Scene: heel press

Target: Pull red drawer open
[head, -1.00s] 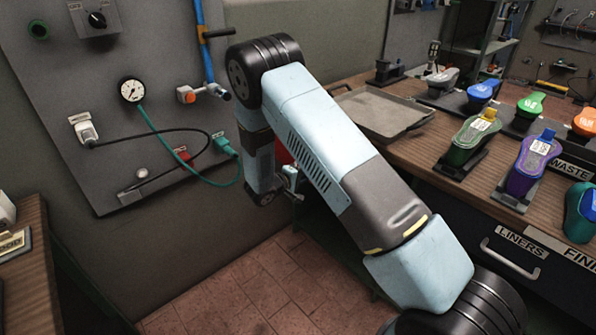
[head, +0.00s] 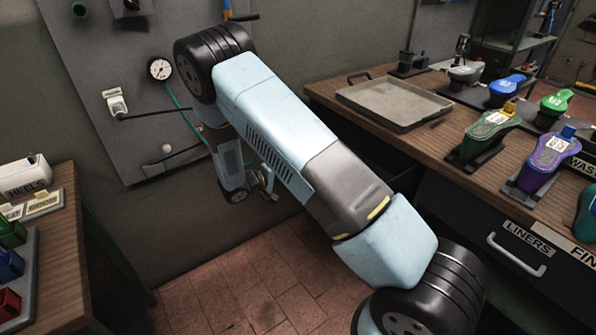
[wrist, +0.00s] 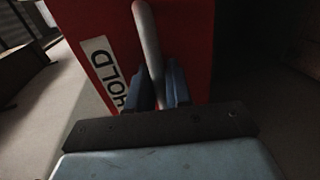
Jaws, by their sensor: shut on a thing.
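In the wrist view the red drawer front (wrist: 195,50) fills the upper middle, with a white label reading "HOLD" (wrist: 104,72) on it. A pale bar handle (wrist: 148,35) runs down the drawer front. My gripper (wrist: 162,85) is shut on the handle, one finger on each side of it. In the head view my arm hides the drawer. How far the drawer stands out cannot be told.
A workbench on the right holds a grey tray (head: 392,101) and several coloured shoe forms; its front has a "LINERS" drawer (head: 528,240). A wooden bench (head: 62,250) stands at the left. A grey wall panel (head: 100,70) is behind my arm. Tiled floor (head: 235,292) lies between.

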